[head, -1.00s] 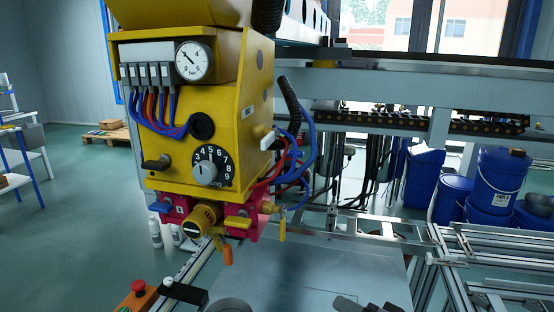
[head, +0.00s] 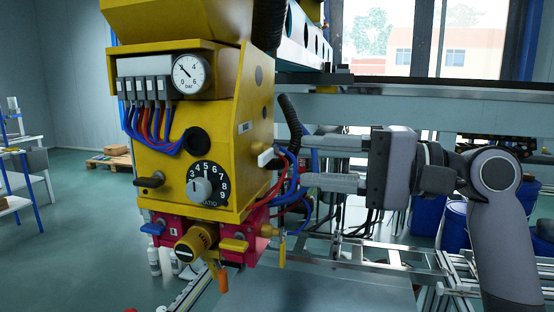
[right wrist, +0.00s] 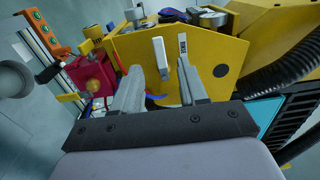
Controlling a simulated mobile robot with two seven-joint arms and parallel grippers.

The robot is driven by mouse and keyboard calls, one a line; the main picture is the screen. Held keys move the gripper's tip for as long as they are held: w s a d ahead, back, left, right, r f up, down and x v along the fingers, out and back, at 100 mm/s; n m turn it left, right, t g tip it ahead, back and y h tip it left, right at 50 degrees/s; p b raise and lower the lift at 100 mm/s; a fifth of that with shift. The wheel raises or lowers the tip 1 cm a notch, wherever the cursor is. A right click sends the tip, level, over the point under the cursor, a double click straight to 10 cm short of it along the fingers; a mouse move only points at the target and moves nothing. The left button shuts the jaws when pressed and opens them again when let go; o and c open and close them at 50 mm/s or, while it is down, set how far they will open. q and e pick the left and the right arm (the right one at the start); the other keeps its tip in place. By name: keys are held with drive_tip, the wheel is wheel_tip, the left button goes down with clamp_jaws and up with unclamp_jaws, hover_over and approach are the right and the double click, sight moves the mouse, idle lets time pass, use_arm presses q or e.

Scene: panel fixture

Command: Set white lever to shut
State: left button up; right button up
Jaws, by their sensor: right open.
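The white lever (head: 266,157) sticks out from the right side face of the yellow panel box (head: 222,165). In the right wrist view the white lever (right wrist: 160,52) stands out from the yellow face, beside a small white label. My right gripper (head: 303,163) reaches in from the right with its two fingers apart, one above the other, pointing at that face. The right wrist view shows its fingers (right wrist: 158,72) spread, with the lever ahead of and roughly between them. I see no contact with the lever. My left gripper is not in view.
Blue and red hoses (head: 290,185) and a black corrugated conduit (head: 291,120) run close by the lever and fingers. A metal frame and blue buckets stand behind.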

sight(268, 158)
drive_tip(key=x, duration=0.6)
drive_tip(key=shift+a+p, duration=0.15)
drive_tip(key=shift+p, duration=0.2)
drive_tip(key=shift+c, duration=0.3)
clamp_jaws()
